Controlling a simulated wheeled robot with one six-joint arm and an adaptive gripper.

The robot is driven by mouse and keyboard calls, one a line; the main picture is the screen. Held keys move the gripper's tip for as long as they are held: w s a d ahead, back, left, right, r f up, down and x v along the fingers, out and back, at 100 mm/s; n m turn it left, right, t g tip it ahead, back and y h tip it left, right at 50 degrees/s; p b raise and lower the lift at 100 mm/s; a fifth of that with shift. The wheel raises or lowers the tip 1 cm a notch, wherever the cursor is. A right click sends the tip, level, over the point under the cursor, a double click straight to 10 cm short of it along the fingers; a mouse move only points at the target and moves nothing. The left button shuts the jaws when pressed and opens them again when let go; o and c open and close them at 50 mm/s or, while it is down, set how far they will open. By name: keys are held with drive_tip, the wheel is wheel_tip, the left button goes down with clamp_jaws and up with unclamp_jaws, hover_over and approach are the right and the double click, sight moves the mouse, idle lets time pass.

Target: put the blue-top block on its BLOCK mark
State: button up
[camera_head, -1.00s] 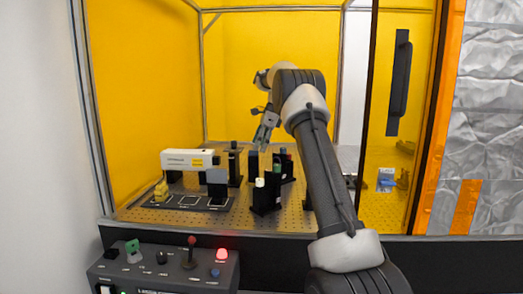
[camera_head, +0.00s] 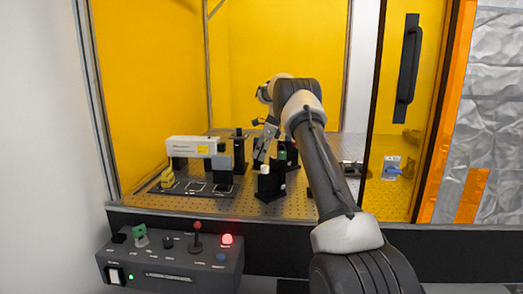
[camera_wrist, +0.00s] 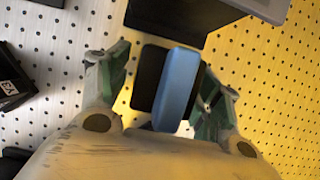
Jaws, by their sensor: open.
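The blue-top block (camera_wrist: 177,88) stands between the fingers of my gripper (camera_wrist: 170,76) in the wrist view. Its top is blue, with a black area along its left side. The fingers are open, one on each side, with gaps to the block. In the head view my gripper (camera_head: 262,150) points down among the dark posts, and I cannot make out the blue top there. A dark plate (camera_head: 205,190) with outlined squares lies at the left of the breadboard. Its lettering is too small to tell which is the BLOCK mark.
A white instrument (camera_head: 192,147) and a grey block (camera_head: 223,163) stand at the plate. A white-top block (camera_head: 265,180) and a green-top post (camera_head: 281,155) are close to my gripper. A control box (camera_head: 170,262) is in front. The perforated breadboard (camera_head: 300,208) is bare at its front.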

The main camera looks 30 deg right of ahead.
drive_tip(key=c, duration=1.3)
drive_tip(key=shift+r, duration=3.15)
